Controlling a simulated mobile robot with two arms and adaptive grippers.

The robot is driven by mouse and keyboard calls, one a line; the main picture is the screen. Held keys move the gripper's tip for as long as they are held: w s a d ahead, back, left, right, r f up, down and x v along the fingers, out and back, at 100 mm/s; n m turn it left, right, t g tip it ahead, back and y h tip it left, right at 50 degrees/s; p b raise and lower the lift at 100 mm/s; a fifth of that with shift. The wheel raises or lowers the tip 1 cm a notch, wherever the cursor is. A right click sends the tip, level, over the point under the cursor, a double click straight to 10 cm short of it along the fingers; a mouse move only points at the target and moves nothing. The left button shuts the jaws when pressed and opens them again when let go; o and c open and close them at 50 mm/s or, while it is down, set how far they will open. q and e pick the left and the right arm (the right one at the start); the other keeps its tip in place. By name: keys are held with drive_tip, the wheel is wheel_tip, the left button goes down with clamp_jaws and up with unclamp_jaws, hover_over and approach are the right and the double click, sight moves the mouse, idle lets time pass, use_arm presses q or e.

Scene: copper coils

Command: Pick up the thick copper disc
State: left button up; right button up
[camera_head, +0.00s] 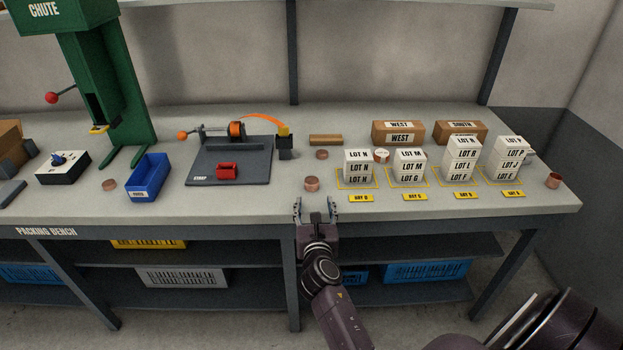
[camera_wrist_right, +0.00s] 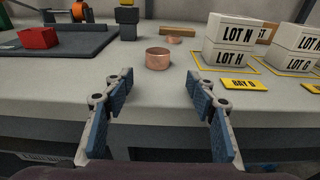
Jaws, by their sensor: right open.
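A short, thick copper-coloured disc or coil (camera_head: 312,183) lies on the bench near its front edge, left of the stacked lot boxes. It also shows in the right wrist view (camera_wrist_right: 158,59), ahead of the fingers. My right gripper (camera_head: 315,207) is open and empty at the bench's front edge, just short of this copper piece and lined up with it. In the right wrist view its blue-padded fingers (camera_wrist_right: 160,85) stand wide apart with nothing between them. Other copper pieces lie behind it (camera_head: 321,154), at far left (camera_head: 109,185) and at far right (camera_head: 552,181). My left gripper is not in view.
White lot boxes (camera_head: 358,168) stand in yellow-marked bays close to the right of the copper piece. A grey strapping fixture (camera_head: 205,179) with a red block (camera_head: 227,170) and a blue bin (camera_head: 149,178) are to the left. The bench around the copper piece is clear.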

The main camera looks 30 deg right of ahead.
sight(312, 187)
drive_tip(key=shift+r+x, duration=0.15)
drive_tip(key=shift+x, duration=0.8)
drive_tip(key=shift+r+x, duration=0.15)
drive_tip(key=shift+x, duration=0.8)
drive_tip(key=shift+a+x, duration=0.15)
drive_tip(key=shift+x, duration=1.05)
drive_tip(key=shift+a+x, duration=0.1)
drive_tip(key=shift+x, duration=1.1)
drive_tip(key=shift+w+r, duration=0.15)
drive_tip(key=shift+r, duration=0.05)
drive_tip(key=shift+c, duration=0.7)
drive_tip(key=c, duration=1.3)
drive_tip(key=shift+r, duration=0.1)
